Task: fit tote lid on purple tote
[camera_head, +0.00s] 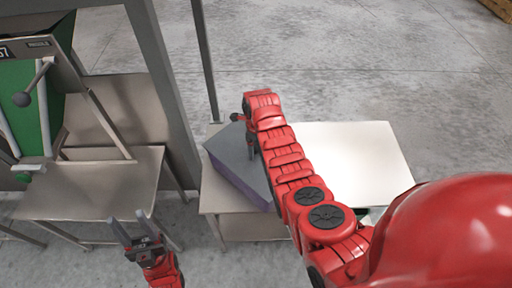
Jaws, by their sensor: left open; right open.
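The purple tote (238,187) stands on the light table, partly hidden by my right arm. A flat grey panel, which looks like the tote lid (228,155), covers its top. I cannot tell whether its edges are fully seated. My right gripper (251,148) points down at the far right part of the lid, open. Whether it touches the lid is not clear. My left gripper (132,230) is open and empty, its fingers pointing up in the picture, left of the table and away from the tote.
The light table (365,150) has free room right of my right arm. Grey posts (165,75) stand behind and left of the tote. At the left are a green-faced machine (22,100) with a lever and a beige table (105,190).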

